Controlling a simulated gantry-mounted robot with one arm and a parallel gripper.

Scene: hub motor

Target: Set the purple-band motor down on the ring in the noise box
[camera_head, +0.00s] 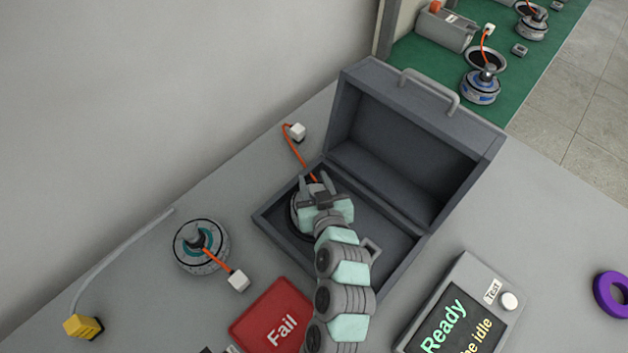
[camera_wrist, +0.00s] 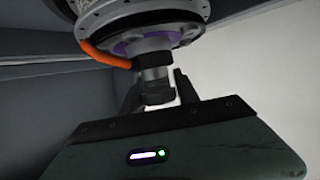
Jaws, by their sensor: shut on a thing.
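The noise box (camera_head: 415,252) is a dark grey case with its lid open, standing on the grey table. My gripper (camera_head: 318,190) is inside its left part, over a dark round shape that I take for the ring (camera_head: 298,216), mostly hidden by my gripper and the motor. In the wrist view my gripper (camera_wrist: 158,92) is shut on the shaft of the purple-band motor (camera_wrist: 150,22), whose purple band shows near the hub. An orange cable leaves the motor and ends in a white plug (camera_head: 297,131) outside the box's back left edge. I cannot tell whether the motor touches the ring.
A teal-band motor (camera_head: 201,247) with a white plug stands at left, near a yellow connector (camera_head: 84,327) on a grey cable. A red Fail pad (camera_head: 272,318), a tester reading Ready (camera_head: 462,310) and a purple ring (camera_head: 611,294) lie in front. A green bench (camera_head: 420,55) with motors is behind.

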